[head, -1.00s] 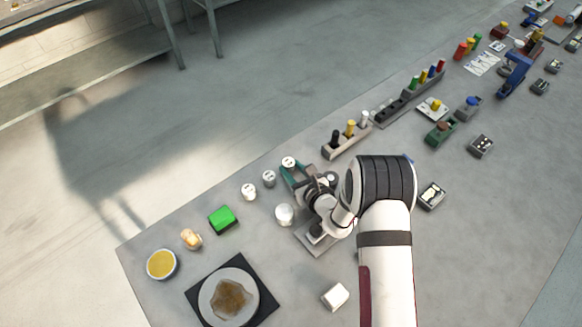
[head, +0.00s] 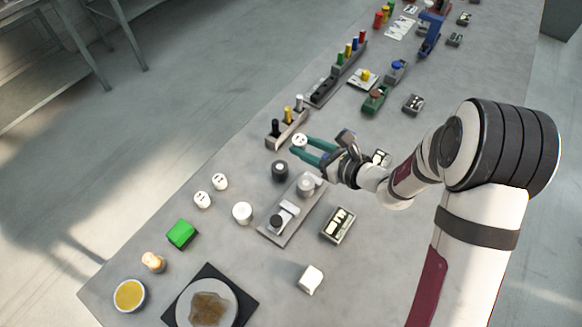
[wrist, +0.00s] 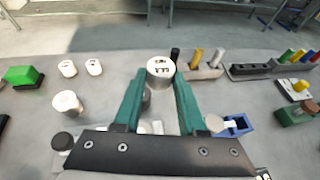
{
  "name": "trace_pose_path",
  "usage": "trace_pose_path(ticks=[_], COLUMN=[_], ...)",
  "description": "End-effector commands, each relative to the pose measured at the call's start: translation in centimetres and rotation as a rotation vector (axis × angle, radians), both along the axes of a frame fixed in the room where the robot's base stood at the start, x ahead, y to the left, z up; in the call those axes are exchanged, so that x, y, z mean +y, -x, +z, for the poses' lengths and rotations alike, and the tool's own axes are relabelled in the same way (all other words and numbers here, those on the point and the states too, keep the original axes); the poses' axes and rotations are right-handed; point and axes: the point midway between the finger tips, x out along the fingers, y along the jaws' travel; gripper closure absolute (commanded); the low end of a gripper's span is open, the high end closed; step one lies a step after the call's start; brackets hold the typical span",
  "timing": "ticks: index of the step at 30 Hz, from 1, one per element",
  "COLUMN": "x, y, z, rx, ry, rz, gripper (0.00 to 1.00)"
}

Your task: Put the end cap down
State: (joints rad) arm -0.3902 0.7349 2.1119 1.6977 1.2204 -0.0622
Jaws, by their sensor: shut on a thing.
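My gripper (head: 303,146) has green fingers, shut on the end cap (head: 299,140), a short white cylinder with dark marks on its top. In the wrist view the cap (wrist: 161,70) sits between the fingertips (wrist: 160,80), upright or nearly so. It appears held above the table, but its exact height is unclear. Two similar white caps stand on the table to the left, one (head: 220,181) beside the other (head: 203,199). The fingers partly hide what lies below the held cap.
A dark round piece (head: 279,170) and a grey fixture (head: 270,234) stand near the gripper. A rack with pegs (head: 283,135) is just behind the held cap. A white cylinder (head: 242,212) and green block (head: 181,234) are at left. Bare table lies between the caps and the rack.

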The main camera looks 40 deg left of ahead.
Motion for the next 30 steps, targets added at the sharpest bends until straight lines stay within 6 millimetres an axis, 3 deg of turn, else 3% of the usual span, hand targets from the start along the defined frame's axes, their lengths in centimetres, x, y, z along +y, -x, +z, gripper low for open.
trace_pose_path(ticks=[2, 6, 9, 12, 14, 21, 24, 28, 30], x=[-3.6, -10.1, -13.6, -15.2, -14.8, -7.7, -5.5, -4.4, -4.3], y=[-0.9, -0.8, -0.1, 0.7, 1.1, 2.7, 3.0, 3.2, 3.2], z=[1.1, 2.7, 3.5, 3.7, 3.2, -1.2, -2.5, -3.7, -5.3], rx=[-0.006, -0.005, 0.002, 0.010, 0.015, 0.017, 0.015, 0.014, 0.017], ry=[-0.003, -0.001, 0.003, 0.006, 0.006, 0.008, 0.008, 0.009, 0.009], rz=[-0.012, -0.012, -0.010, -0.003, 0.001, 0.007, 0.005, 0.000, -0.001], gripper=[1.00, 1.00, 1.00, 1.00, 1.00, 1.00, 1.00, 1.00, 1.00])
